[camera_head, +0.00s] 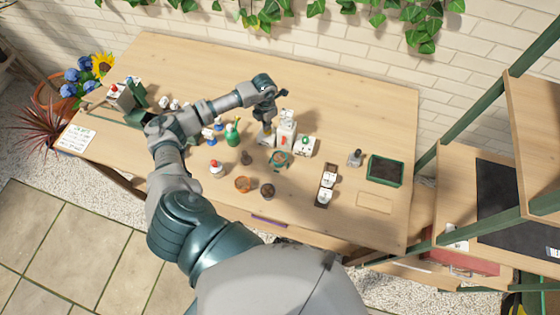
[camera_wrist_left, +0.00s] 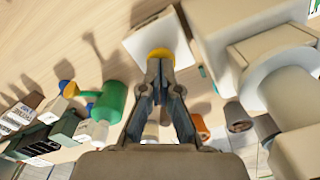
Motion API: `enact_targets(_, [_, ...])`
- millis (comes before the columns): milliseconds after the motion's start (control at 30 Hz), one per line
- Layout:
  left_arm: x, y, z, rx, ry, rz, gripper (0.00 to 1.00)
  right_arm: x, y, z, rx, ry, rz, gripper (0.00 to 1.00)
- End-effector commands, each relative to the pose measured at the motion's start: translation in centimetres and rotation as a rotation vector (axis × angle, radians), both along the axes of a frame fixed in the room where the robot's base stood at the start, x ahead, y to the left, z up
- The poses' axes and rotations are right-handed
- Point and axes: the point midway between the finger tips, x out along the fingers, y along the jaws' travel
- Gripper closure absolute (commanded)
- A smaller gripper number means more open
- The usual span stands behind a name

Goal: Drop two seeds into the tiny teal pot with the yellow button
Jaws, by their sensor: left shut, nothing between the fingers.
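My left gripper (camera_head: 267,127) reaches over the table from the left, fingers pointing down beside the white dispenser (camera_head: 286,128). In the left wrist view its fingertips (camera_wrist_left: 160,62) are together and empty. They overlap the yellow button (camera_wrist_left: 161,53) on a white square base (camera_wrist_left: 143,45); I cannot tell whether they touch it. In the head view the gripper mostly hides the button. My right gripper is out of view. No seeds can be made out.
A white box with a green button (camera_head: 304,145) is right of the dispenser. Small pots (camera_head: 243,184) stand nearer the front. A dark green tray (camera_head: 384,170) sits at the right. The back right tabletop is clear.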

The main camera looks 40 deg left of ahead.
Motion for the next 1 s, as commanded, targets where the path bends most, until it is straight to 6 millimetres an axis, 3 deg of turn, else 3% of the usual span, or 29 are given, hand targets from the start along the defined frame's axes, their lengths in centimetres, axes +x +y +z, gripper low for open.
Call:
enact_targets(567, [0.0,0.0,-1.9,0.000,0.001,0.000,1.00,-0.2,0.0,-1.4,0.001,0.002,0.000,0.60])
enact_targets(1000, [0.0,0.0,-0.6,0.000,0.000,-0.001,1.00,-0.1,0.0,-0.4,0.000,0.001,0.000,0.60])
